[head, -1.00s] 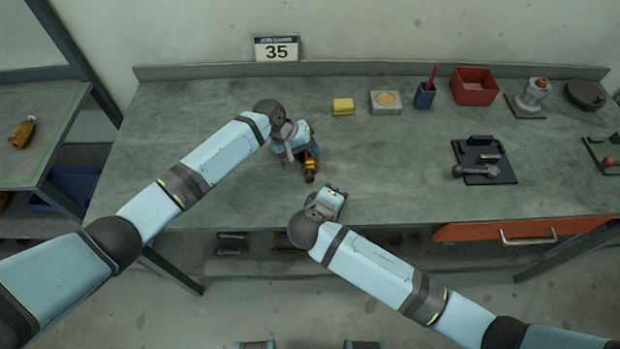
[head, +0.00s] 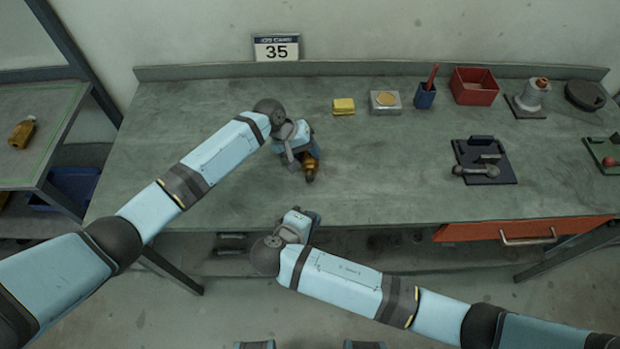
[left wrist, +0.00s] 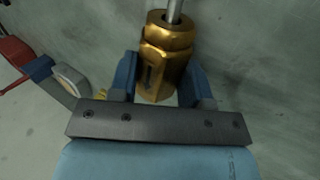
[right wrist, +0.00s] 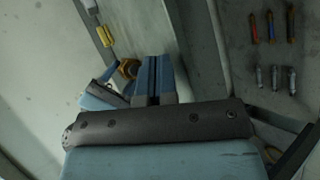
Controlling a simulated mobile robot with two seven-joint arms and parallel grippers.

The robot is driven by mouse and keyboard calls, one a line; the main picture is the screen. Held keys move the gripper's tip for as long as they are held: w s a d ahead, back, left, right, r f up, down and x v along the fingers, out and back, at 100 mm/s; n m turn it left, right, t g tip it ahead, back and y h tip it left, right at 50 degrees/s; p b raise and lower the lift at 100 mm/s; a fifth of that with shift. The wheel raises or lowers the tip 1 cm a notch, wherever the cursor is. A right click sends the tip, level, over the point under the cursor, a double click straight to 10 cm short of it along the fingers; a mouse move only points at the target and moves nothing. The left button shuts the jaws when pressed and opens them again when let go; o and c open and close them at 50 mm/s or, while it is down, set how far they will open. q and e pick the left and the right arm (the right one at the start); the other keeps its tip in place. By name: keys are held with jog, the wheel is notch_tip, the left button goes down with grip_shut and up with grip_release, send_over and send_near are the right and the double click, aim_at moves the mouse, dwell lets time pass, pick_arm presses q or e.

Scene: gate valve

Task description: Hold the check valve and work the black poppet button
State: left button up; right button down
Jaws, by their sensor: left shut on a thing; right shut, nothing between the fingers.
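The brass check valve (head: 309,163) is in my left gripper (head: 303,158) above the left-middle of the bench. In the left wrist view the brass hex body (left wrist: 165,50) sits between the two blue fingers, with a silver rod (left wrist: 175,10) at its far end. In the head view the end toward me is dark; I cannot make out the black poppet button clearly. My right gripper (head: 307,214) is shut and empty at the bench's front edge, apart from the valve. Its blue fingers (right wrist: 155,75) are together in the right wrist view, with brass (right wrist: 128,68) beyond them.
A yellow sponge (head: 343,106), a grey block with a tan disc (head: 386,102), a blue cup (head: 425,96) and a red bin (head: 474,86) stand along the back. A dark tray (head: 485,163) lies right. The bench middle is clear. Another brass-coloured item (head: 22,134) lies on the side table.

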jog(key=shift+w, duration=3.55)
jog(key=shift+w, duration=0.1)
jog(key=shift+w, duration=0.3)
jog(key=shift+w, duration=0.7)
jog(key=shift+s, duration=1.15)
jog(key=shift+s, duration=0.15)
jog(key=shift+s, duration=2.4)
